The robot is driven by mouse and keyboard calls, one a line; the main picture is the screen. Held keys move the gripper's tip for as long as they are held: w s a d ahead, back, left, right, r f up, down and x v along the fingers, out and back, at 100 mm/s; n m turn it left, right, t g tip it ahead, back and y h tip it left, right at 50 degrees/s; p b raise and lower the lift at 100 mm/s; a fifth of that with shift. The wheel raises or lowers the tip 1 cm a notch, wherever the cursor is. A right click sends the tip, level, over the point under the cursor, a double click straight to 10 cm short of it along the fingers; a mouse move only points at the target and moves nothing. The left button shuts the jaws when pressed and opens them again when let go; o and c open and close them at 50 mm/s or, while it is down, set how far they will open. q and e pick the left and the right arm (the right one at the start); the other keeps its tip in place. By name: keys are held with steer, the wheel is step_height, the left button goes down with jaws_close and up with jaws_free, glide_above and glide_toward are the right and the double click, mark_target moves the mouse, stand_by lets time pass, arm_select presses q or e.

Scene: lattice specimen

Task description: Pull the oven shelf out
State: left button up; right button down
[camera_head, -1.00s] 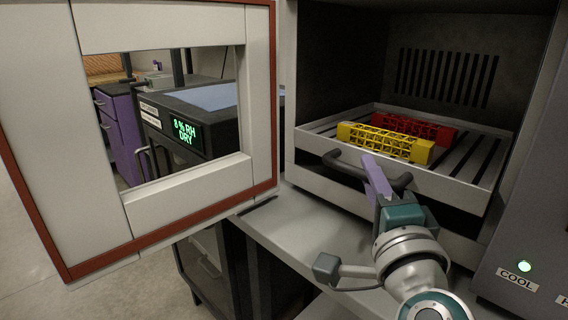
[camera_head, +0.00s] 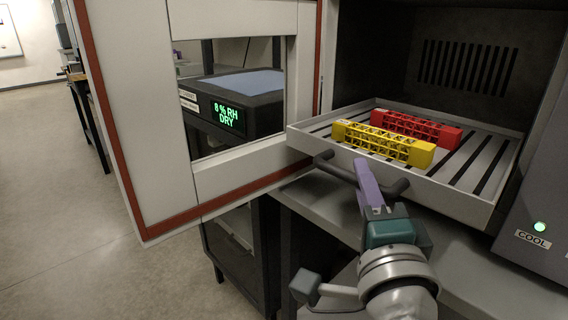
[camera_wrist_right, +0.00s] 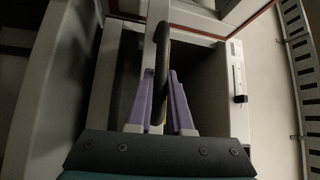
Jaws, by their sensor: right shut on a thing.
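The oven shelf (camera_head: 468,203) is a grey slatted tray with a raised rim, partly out of the dark oven chamber (camera_head: 375,50). A dark bar handle (camera_head: 335,171) runs along its front. My right gripper (camera_head: 364,172), with purple fingers, is shut on this handle. In the right wrist view the handle (camera_wrist_right: 161,60) passes between the two fingers (camera_wrist_right: 160,118). A yellow lattice specimen (camera_head: 385,144) and a red lattice specimen (camera_head: 415,130) lie side by side on the shelf. My left gripper is not in view.
The oven door (camera_head: 165,120), white with a red-brown seal, stands open at the left. Through its window shows a dark box (camera_head: 235,105) reading "8 % RH DRY". A panel with a lit COOL lamp (camera_head: 540,227) is at the right. Open floor (camera_head: 60,200) lies at far left.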

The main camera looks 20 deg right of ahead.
steer(key=c, duration=0.8)
jaws_free()
steer(key=shift+c, duration=0.2)
steer(key=v, duration=1)
steer(key=shift+b, duration=0.4)
steer(key=shift+r, duration=0.1)
